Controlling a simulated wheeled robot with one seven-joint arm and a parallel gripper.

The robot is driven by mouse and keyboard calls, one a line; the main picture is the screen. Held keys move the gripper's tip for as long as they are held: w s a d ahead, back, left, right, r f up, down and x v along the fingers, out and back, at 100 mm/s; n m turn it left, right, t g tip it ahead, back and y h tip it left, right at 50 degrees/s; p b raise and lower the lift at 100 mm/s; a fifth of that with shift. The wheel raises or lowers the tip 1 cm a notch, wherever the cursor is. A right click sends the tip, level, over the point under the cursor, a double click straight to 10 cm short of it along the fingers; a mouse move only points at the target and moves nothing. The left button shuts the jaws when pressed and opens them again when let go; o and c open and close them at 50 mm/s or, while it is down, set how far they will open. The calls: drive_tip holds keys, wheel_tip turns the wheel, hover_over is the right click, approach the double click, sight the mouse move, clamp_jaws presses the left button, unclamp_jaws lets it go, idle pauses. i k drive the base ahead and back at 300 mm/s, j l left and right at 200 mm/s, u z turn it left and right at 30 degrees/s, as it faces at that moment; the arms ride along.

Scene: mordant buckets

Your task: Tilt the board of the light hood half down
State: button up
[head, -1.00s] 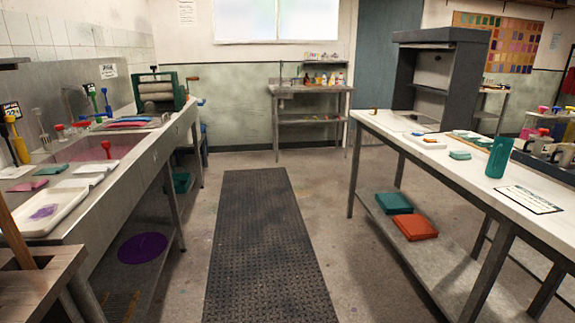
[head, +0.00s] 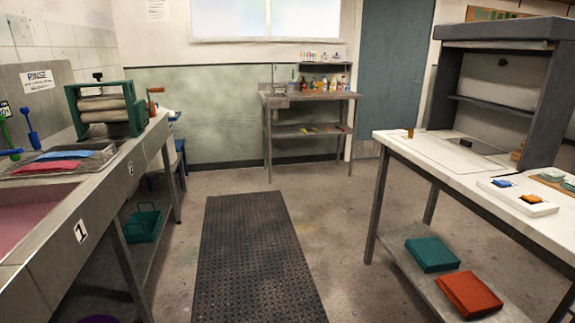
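The light hood (head: 548,95) is a dark grey open-fronted cabinet standing on the far end of the white-topped table at the right. Inside it a dark, narrow board (head: 503,103) spans between the side walls at about mid height. Its exact tilt is hard to tell from here. A pale panel with a dark edge (head: 470,143) lies on the table top at the hood's base, with a small black block on it. My gripper is not in view, so its distance from the hood cannot be seen.
A black rubber mat (head: 257,262) lies along the open aisle. The sink counter (head: 92,210) with a green roller press (head: 107,108) lines the left. A metal bench with bottles (head: 310,95) stands at the back wall.

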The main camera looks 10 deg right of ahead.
sight(516, 81)
drive_tip(key=i+z, duration=0.35)
drive_tip(key=i+j+z, duration=0.2)
drive_tip(key=i+z, duration=0.2)
drive_tip(key=i, duration=0.15)
drive_tip(key=i+j+z, duration=0.85)
drive_tip(key=j+z, duration=0.15)
drive_tip(key=j, duration=0.15)
drive_tip(key=i+j+z, duration=0.2)
drive_tip(key=j, duration=0.2)
drive_tip(key=k, duration=0.1)
